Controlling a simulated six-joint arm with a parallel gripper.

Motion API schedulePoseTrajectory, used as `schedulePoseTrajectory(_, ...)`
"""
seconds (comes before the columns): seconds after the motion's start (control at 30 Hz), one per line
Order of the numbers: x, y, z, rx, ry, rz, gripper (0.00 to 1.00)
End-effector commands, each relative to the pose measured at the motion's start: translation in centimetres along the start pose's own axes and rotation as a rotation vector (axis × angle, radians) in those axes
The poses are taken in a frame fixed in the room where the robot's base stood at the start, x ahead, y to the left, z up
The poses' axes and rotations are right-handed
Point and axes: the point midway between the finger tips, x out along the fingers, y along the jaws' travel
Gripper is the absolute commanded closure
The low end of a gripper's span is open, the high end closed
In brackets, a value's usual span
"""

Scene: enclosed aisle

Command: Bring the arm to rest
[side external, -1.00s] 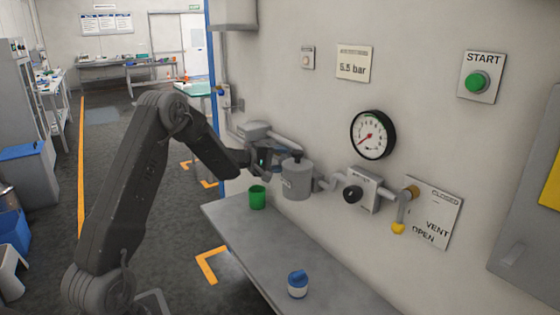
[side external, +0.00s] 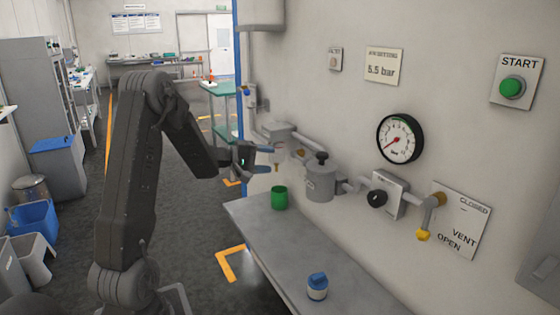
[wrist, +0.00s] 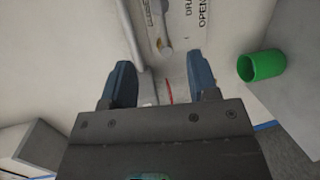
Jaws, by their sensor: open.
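My arm reaches from the left toward the wall in the side external view. My gripper (side external: 268,160) is open and empty, with its blue-grey fingers apart. It hangs in the air left of the grey lidded canister (side external: 320,180) and above and behind the green cup (side external: 279,198). In the wrist view, the two fingers of my gripper (wrist: 162,78) stand apart with nothing held between them. A plate with partly visible lettering ending in "OPEN" (wrist: 193,18) lies beyond them, and the green cup (wrist: 262,66) is to the right.
A grey bench (side external: 285,250) runs along the wall, with a blue-and-white container (side external: 317,287) at its front. The wall holds a gauge (side external: 400,138), a black knob (side external: 377,198), a yellow-tipped vent handle (side external: 423,234) and a green START button (side external: 512,87). Open floor lies behind my arm.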

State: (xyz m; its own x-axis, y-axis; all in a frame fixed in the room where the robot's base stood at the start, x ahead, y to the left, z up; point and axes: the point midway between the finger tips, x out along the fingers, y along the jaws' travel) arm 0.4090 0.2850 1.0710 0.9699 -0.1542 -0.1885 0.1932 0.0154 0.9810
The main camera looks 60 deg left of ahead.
Motion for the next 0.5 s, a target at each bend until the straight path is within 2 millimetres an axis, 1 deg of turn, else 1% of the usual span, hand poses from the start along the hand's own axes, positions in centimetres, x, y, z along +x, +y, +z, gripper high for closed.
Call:
schedulePoseTrajectory(0.03, -0.44, 0.03, -0.01, 0.0, 0.001, 0.0, 0.45)
schedulePoseTrajectory(0.13, -0.86, -0.02, 0.01, -0.001, 0.0, -0.001, 0.45)
schedulePoseTrajectory(0.5, -0.91, -0.01, 0.03, -0.001, 0.0, 0.0, 0.45)
